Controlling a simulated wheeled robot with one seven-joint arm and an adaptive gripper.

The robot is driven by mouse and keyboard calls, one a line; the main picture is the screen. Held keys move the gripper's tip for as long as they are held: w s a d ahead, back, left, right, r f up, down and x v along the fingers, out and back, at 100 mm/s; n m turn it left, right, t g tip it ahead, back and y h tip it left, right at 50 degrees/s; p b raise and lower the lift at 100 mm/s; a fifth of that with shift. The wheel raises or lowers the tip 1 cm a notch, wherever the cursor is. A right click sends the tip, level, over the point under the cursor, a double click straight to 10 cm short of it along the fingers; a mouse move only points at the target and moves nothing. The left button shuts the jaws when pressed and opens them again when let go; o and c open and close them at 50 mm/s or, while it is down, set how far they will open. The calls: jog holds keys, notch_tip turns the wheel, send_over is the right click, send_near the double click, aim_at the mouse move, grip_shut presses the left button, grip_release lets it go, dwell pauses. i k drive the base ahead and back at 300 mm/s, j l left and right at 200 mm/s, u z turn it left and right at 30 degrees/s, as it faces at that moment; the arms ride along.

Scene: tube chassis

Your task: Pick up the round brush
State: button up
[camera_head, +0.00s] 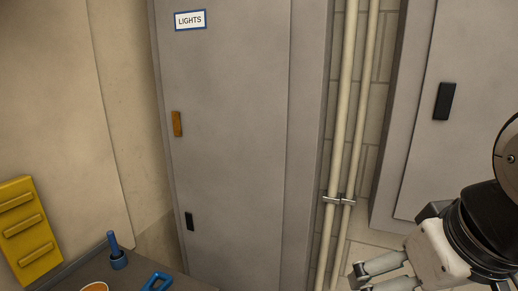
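A blue upright handle rising from a round dark-blue base (116,252) stands on the dark surface at the lower left. It may be the round brush, but any bristles are too small to make out. My gripper (362,280) is at the lower right, pointing left. Its two fingers show a gap with nothing between them, and the lower finger is partly cut off by the bottom edge. It is well to the right of the blue-handled thing and touches nothing that I can see.
The dark surface (105,270) also holds an orange-rimmed round thing (95,287) and a blue looped handle (157,282), both cut off below. A yellow ribbed panel (28,230) is at left. Grey cabinets (235,130) and vertical pipes (342,130) stand behind.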

aim_at(117, 255)
jog(key=u, duration=1.3)
